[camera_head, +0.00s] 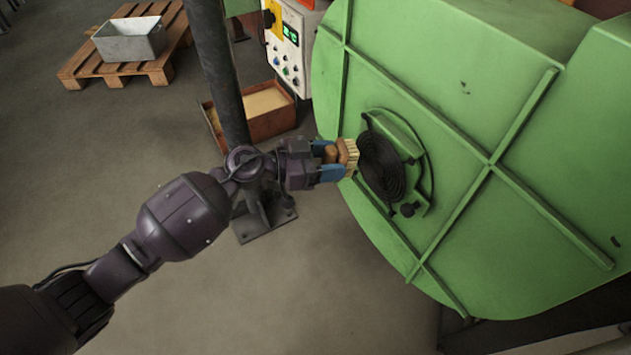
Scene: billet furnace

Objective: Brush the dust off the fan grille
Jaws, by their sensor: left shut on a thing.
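The round dark fan grille (381,166) sits on the side of the green furnace body (470,130). My left gripper (331,166) comes in from the left and is shut on a wooden brush (342,152). The brush's pale bristles (352,157) face the grille and are at its left edge. I cannot tell whether they touch it. Any dust on the grille is too small to make out. My right gripper is not in view.
A dark post (216,70) with a bolted foot stands behind my left arm. A control box (288,45) and a brown bin (262,110) stand beside the furnace. A pallet (85,65) holds a grey metal tub (130,40). The floor below is clear.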

